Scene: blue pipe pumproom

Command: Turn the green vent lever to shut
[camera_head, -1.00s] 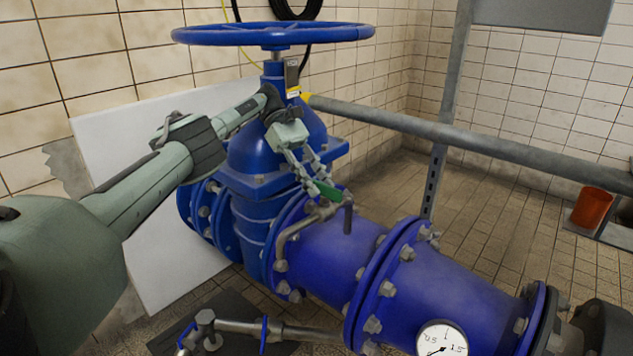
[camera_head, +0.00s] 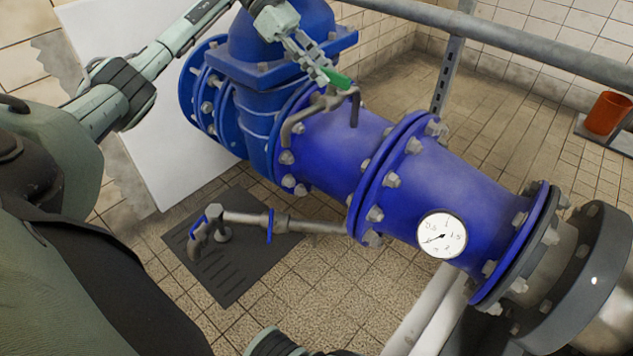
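The green vent lever (camera_head: 338,78) sits on a small bent metal vent pipe (camera_head: 318,103) on top of the blue pipe. My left gripper (camera_head: 322,70) reaches in from the upper left. Its two fingers look spread apart, and their tips are at the lever's left end. They overlap the lever in this view, so I cannot tell whether they touch it. My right gripper is not in view; a small part of my body shows at the bottom edge.
The blue pipe (camera_head: 440,190) with flange bolts and a round gauge (camera_head: 441,234) runs to the lower right. A lower side pipe with a tap (camera_head: 207,232) stands over a dark floor grate (camera_head: 235,270). A grey rail (camera_head: 500,36) crosses behind. An orange bucket (camera_head: 606,113) is far right.

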